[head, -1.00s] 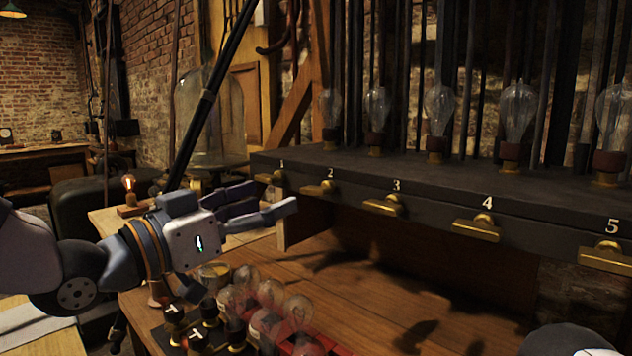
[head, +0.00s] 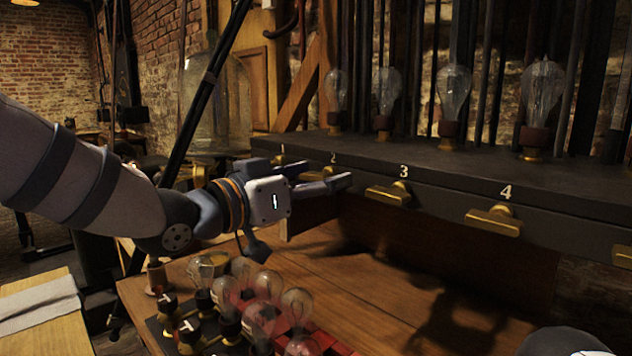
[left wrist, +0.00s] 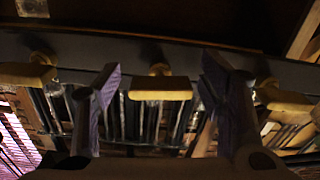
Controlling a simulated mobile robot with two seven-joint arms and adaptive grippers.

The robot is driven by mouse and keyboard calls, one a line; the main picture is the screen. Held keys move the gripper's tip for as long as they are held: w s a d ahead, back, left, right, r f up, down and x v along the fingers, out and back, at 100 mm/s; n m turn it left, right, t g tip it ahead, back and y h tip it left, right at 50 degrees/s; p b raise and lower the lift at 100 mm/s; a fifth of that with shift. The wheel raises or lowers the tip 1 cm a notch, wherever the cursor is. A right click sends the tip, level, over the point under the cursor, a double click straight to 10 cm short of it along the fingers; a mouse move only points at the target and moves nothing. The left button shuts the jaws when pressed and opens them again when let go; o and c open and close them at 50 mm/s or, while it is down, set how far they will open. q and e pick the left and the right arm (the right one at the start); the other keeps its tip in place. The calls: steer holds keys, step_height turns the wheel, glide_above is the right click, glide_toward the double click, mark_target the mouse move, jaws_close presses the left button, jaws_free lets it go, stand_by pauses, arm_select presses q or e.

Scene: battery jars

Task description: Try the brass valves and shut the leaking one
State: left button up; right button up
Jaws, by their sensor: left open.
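A row of brass valves sits on the front of a dark shelf, numbered 1 to 4 in the head view: valve 1 (head: 281,160), valve 2 (head: 312,175), valve 3 (head: 389,194) and valve 4 (head: 494,221). Another brass handle (head: 622,256) is cut off at the right edge. The handles of valves 3 and 4 lie crosswise. My left gripper (head: 335,178) is open in front of valve 2 and partly hides it. In the left wrist view its fingers (left wrist: 163,82) stand on either side of a brass handle (left wrist: 160,88), apart from it. My right gripper is out of view.
Below, several glass bulbs (head: 297,306) and a black rack crowd the front of the wooden bench (head: 370,285). The bench under valves 3 and 4 is clear.

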arm_select(q)
steer(key=c, duration=1.2)
steer(key=shift+o, duration=0.2)
steer(key=shift+s+r+m+p, duration=0.1)
steer(key=shift+r+m+p, duration=0.25)
steer(key=shift+m, duration=0.25)
steer(key=shift+f, duration=0.35)
steer(key=o, duration=1.2)
steer(key=shift+c, duration=0.2)
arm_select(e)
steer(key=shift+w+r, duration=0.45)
